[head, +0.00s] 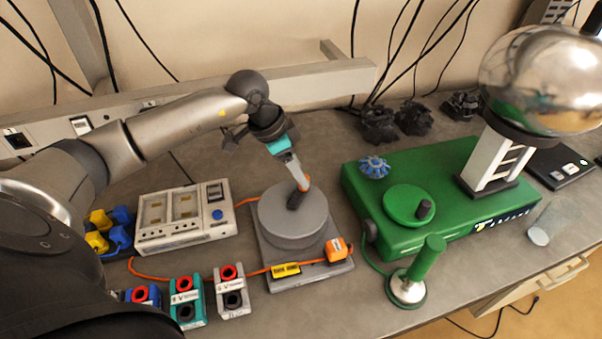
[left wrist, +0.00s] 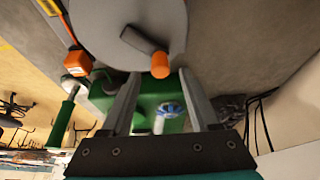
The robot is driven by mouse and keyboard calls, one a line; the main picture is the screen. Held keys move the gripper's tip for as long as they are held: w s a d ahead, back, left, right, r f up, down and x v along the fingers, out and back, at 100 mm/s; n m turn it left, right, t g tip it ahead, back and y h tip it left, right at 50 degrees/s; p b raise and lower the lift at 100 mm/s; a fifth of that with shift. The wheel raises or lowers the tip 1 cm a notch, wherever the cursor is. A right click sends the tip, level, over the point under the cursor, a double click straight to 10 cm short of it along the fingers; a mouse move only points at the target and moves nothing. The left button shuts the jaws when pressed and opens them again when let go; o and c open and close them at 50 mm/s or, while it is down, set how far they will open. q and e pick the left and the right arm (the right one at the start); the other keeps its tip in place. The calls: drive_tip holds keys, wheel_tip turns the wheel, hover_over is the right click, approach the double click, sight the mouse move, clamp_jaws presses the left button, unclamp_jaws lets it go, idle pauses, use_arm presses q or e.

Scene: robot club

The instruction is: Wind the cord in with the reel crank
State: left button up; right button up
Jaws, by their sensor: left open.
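The grey reel drum (head: 288,222) sits on a flat grey base (head: 318,277) on the bench. Its dark crank arm (head: 295,201) lies on top, with an orange knob (head: 305,184) at its end. In the left wrist view the crank arm (left wrist: 143,40) and orange knob (left wrist: 160,65) show in front of the drum (left wrist: 92,25). My left gripper (head: 298,177) points down at the knob, partly covering it. Its fingers (left wrist: 159,75) are open, with the knob between their tips in the picture; contact cannot be told. The orange cord (head: 250,270) runs along the reel's front. My right gripper is not in view.
An orange block (head: 338,250) stands on the base's right corner. A white meter box (head: 185,218) is at left, with terminal blocks (head: 187,302) in front. A green machine (head: 440,190) with a silver sphere (head: 545,80) and a green-handled stand (head: 410,288) are at right.

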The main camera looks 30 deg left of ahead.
use_arm(q)
drive_tip(key=shift+x, duration=1.1)
clamp_jaws()
